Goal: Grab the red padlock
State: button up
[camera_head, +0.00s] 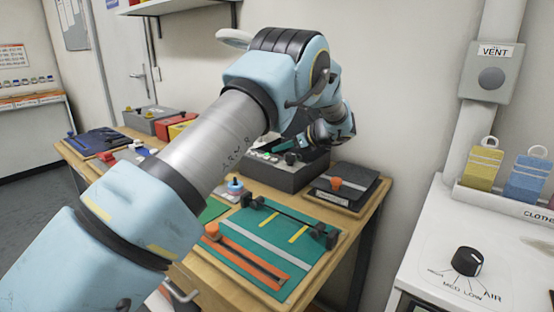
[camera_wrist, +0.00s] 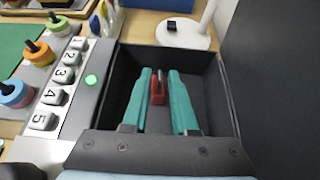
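The red padlock (camera_wrist: 157,92) lies inside an open dark box (camera_wrist: 228,98) in the wrist view. My gripper (camera_wrist: 160,74) reaches down into this box with its two teal fingers apart. The padlock shows between the fingers, near their tips; a narrow dark gap shows beside it. I cannot tell how high the tips are above the box floor. In the head view my gripper (camera_head: 283,144) is over the grey box (camera_head: 270,173) at the back of the bench, and the padlock is hidden there.
Number buttons (camera_wrist: 54,96) and a green light (camera_wrist: 92,80) are left of the opening. A dark panel (camera_wrist: 275,80) rises at its right. A white round stand (camera_wrist: 185,36) is beyond the box. A green board (camera_head: 270,240) lies on the bench in front.

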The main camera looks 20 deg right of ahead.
grip_shut()
dwell(1.1)
